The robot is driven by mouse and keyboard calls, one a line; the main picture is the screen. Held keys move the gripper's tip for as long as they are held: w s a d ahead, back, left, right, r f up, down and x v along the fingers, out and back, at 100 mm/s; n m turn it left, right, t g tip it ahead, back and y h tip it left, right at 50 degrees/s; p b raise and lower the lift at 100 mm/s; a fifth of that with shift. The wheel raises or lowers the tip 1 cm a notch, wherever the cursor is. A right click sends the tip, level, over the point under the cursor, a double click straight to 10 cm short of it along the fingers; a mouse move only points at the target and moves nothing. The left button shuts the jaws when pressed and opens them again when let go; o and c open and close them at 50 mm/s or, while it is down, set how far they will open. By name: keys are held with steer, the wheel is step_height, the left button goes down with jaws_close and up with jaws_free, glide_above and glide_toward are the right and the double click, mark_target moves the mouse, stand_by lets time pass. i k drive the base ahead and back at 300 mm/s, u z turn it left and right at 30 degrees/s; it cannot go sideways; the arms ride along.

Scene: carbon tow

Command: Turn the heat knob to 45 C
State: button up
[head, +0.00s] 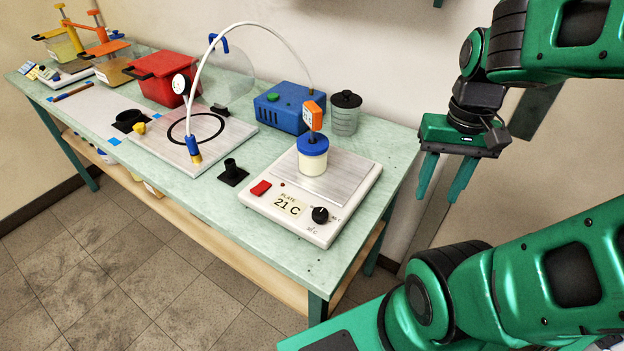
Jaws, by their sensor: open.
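The heat knob (320,215) is a small black dial on the front right of the white hot plate (285,219). A "PLATE 21 C" readout (288,206) and a red switch (261,188) sit to its left. Small print is around the knob, and its pointer is too small to read surely. A jar with a blue lid (313,158) stands on the plate, with an orange-headed probe (313,117) in the lid. My gripper (438,195) is open and empty, pointing down, in the air to the right of the hot plate and apart from the knob.
A blue pump box (289,108) and a grey lidded canister (345,115) stand behind the hot plate. A white hose (262,28) arches to a board (165,148) with a black ring. A red bin (160,80) is farther left. Free air lies between gripper and knob.

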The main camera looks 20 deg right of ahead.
mark_target(318, 216)
steer(key=z, duration=0.35)
steer(key=k, duration=1.8)
steer(key=u, duration=0.2)
steer(key=i, duration=0.45)
steer(key=u, duration=0.05)
